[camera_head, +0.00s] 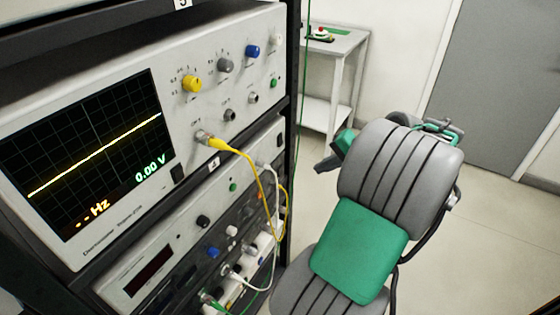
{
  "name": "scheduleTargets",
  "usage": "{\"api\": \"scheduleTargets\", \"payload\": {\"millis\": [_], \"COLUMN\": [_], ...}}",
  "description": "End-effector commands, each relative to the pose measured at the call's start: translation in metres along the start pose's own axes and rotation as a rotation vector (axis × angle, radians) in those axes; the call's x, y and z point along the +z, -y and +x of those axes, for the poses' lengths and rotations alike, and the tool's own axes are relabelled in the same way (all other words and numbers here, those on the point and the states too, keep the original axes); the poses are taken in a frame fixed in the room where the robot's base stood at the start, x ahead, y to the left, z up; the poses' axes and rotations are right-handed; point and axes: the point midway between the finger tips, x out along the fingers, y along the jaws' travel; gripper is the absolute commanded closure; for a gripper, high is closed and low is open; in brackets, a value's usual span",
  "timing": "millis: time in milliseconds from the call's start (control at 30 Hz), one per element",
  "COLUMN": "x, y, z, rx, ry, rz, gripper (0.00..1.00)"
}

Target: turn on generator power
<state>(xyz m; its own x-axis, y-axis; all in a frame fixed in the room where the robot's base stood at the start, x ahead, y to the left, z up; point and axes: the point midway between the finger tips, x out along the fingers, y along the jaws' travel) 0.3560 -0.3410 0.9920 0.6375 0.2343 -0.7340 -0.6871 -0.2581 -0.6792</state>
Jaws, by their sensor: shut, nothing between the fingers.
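The lower unit in the rack, which looks like the generator (170,241), has a dark, blank display (148,278). On its face are a black knob (203,221), a blue knob (213,252), a white knob (232,231) and a small green button (233,187). I cannot tell which control is its power switch. My grey and green arm stands to the right of the rack. My gripper (325,164) shows as a small dark part left of the arm; the arm partly hides it. It is shut and empty, apart from the rack.
An oscilloscope (180,130) above the generator is lit, showing a slanted yellow line and 0.00 V. A yellow cable (250,160), a white cable (272,200) and a green cable (205,299) cross the panels. A side table (345,45) stands behind; floor is free at right.

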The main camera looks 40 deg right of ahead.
Motion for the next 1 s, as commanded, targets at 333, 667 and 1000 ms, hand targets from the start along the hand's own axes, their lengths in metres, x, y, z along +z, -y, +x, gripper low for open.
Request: {"api": "scheduleTargets", "payload": {"millis": [333, 667, 1000], "x": [-0.003, -0.002, -0.003], "y": [-0.003, -0.003, 0.01], "z": [-0.004, 0.043, 0.108], "rx": [-0.012, -0.011, -0.011], "ry": [-0.003, 0.0, -0.003], "rz": [0.012, 0.013, 0.009], "gripper": [1.0, 1.0, 1.0]}}
